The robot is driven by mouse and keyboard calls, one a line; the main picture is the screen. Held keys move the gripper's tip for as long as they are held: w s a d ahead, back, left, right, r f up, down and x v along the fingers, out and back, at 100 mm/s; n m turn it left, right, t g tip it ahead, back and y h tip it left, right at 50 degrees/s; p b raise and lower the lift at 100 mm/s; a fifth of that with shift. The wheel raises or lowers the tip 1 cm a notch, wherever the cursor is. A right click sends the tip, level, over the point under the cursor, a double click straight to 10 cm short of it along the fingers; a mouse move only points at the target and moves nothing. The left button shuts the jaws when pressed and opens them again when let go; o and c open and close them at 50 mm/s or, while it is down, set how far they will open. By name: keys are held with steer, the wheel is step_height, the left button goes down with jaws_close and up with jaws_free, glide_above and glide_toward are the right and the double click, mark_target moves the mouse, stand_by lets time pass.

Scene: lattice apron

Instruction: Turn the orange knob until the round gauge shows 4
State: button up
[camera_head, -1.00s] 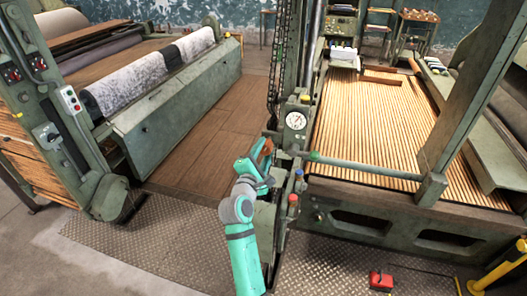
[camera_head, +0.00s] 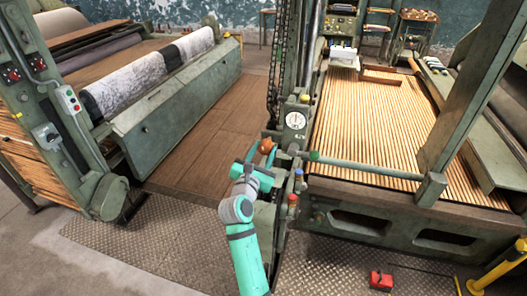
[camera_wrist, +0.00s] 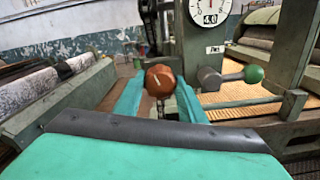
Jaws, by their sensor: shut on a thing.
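The orange knob (camera_wrist: 160,80) is in the middle of the wrist view, with a pale pointer mark on its face. It also shows in the head view (camera_head: 267,146), just beyond my gripper (camera_head: 262,162). The two teal fingers of my gripper (camera_wrist: 160,98) lie on either side of the knob and are shut on it. The round white gauge (camera_head: 295,120) is on the green post, up and to the right of the knob. In the wrist view the gauge (camera_wrist: 210,8) is cut by the top edge; a small 4.0 shows on its lower part. Its needle is too small to read surely.
A green ball-ended lever (camera_wrist: 253,74) sticks out right of the knob. A red-topped part (camera_head: 292,198) stands close right of my arm. The slatted bed (camera_head: 370,120) lies right, a roller machine (camera_head: 150,130) left. Brown flooring (camera_head: 205,145) between them is clear.

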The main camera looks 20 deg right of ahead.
steer(key=shift+a+f+n, duration=0.1)
steer(key=shift+f+n, duration=0.05)
steer(key=shift+n, duration=0.25)
steer(key=o, duration=1)
steer(key=shift+o, duration=0.2)
steer(key=shift+s, duration=0.1)
steer(key=v, duration=1)
steer(key=shift+s, duration=0.35)
steer(key=shift+a, duration=0.15)
